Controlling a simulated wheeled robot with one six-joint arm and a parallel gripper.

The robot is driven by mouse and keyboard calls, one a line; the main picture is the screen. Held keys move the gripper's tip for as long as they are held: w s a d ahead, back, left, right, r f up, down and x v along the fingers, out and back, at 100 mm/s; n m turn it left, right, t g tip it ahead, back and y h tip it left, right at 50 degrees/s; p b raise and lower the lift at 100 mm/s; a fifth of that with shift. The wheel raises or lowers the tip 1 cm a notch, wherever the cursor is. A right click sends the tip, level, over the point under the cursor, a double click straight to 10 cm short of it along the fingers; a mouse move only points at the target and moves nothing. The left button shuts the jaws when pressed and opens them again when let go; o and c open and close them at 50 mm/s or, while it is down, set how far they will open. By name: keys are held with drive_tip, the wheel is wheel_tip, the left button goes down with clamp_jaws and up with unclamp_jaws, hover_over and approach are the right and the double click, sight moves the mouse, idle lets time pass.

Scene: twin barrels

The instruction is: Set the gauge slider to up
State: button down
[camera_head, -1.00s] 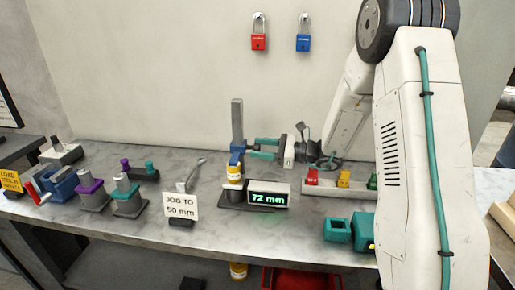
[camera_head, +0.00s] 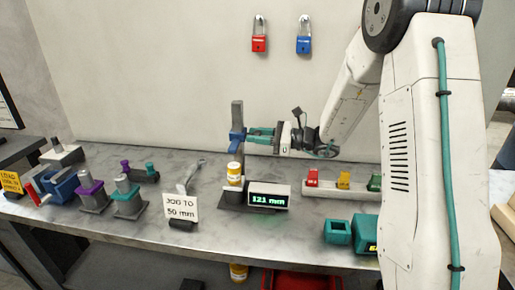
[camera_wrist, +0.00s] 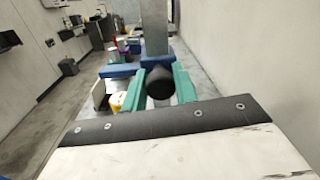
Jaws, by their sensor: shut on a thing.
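The gauge has a grey upright post (camera_head: 237,115) on a dark base (camera_head: 248,204). Its blue slider (camera_head: 237,136) sits high on the post, with clear post above it. The gauge display (camera_head: 268,200) reads 121 mm. A yellow-and-white cylinder (camera_head: 234,172) stands below the slider, apart from it. My gripper (camera_head: 250,137) reaches in from the right, its teal fingers shut on the slider's side. In the wrist view the teal fingers (camera_wrist: 158,88) flank a dark round knob (camera_wrist: 160,82) in front of the blue slider (camera_wrist: 118,71); the post (camera_wrist: 154,28) rises behind.
A sign (camera_head: 181,207) reading "JOG TO 50 mm" stands left of the gauge. A rack with red, yellow and green blocks (camera_head: 343,193) lies right, with teal boxes (camera_head: 337,231) in front. Padlocks (camera_head: 259,38) hang on the wall. Space above the slider is free.

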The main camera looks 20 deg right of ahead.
wheel_tip(320, 180, up, 6)
drive_tip(key=shift+w+f, duration=0.1)
drive_tip(key=shift+f, duration=0.1)
drive_tip(key=shift+d, duration=0.1)
drive_tip(key=c, duration=1.1)
unclamp_jaws()
drive_tip(key=shift+r, duration=0.1)
drive_tip(key=shift+c, duration=0.2)
drive_tip(key=shift+o, duration=0.2)
drive_tip(key=shift+d, duration=0.1)
drive_tip(key=v, duration=0.7)
drive_tip(key=shift+s+d, duration=0.2)
drive_tip(key=shift+s, duration=0.1)
drive_tip(key=shift+f, duration=0.25)
